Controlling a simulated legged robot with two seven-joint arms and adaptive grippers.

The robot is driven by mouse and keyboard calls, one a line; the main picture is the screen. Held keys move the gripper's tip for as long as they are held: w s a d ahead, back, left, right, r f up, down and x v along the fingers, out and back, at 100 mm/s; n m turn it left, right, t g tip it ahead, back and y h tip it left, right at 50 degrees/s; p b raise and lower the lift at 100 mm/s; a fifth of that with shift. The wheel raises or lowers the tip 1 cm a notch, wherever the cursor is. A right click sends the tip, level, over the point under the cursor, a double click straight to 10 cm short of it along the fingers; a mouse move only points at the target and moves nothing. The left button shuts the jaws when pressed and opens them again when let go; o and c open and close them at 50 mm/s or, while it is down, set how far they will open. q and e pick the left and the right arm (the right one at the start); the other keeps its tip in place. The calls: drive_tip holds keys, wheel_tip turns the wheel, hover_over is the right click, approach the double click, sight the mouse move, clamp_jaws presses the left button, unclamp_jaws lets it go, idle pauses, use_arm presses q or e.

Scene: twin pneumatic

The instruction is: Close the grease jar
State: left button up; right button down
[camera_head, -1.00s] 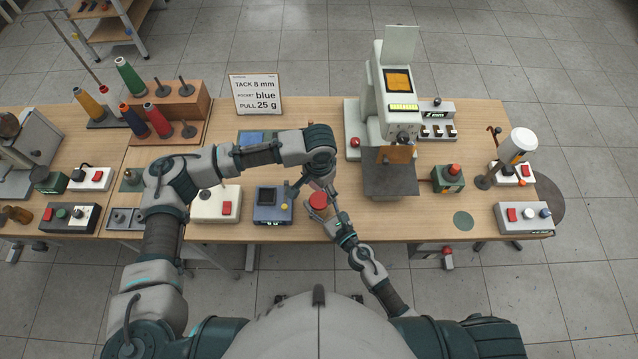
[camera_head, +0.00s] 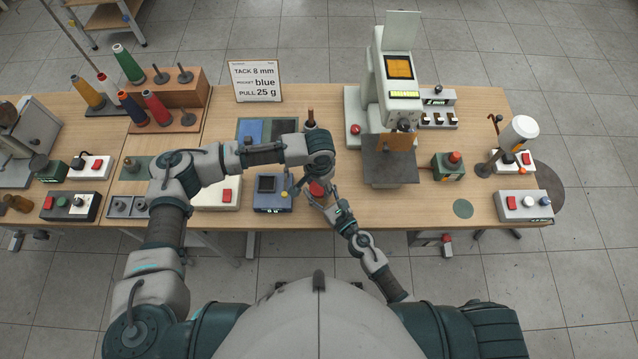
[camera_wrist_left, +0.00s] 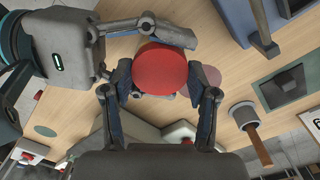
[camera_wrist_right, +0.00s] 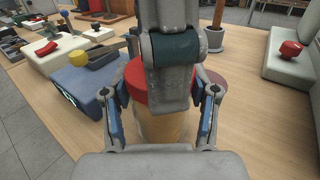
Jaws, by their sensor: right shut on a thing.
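The grease jar (camera_wrist_right: 160,128) has a tan body and stands upright on the table in the right wrist view. Its red lid (camera_wrist_right: 137,80) sits on top; from this side I cannot tell whether it is fully tightened. My right gripper (camera_wrist_right: 165,100) is shut on the jar body, one finger on each side. My left gripper (camera_wrist_left: 160,80) is above the jar, pointing down, its fingers on either side of the red lid (camera_wrist_left: 160,68). Its pads are very near the lid's edge; I cannot tell whether they press on it. In the head view the lid (camera_head: 316,188) is partly hidden by the grippers.
A mauve disc (camera_wrist_right: 213,82) lies on the table beside the jar. A blue device (camera_head: 270,194) stands close at the left, and a wooden-handled tool (camera_head: 310,118) stands upright behind. A grey press (camera_head: 390,172) is at the right. Bare table lies right of the jar.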

use_arm(q)
drive_tip(key=shift+c, duration=1.3)
drive_tip(key=m, duration=0.6)
drive_tip(key=shift+f, duration=0.1)
drive_tip(key=o, duration=1.3)
drive_tip(key=shift+r, duration=2.3)
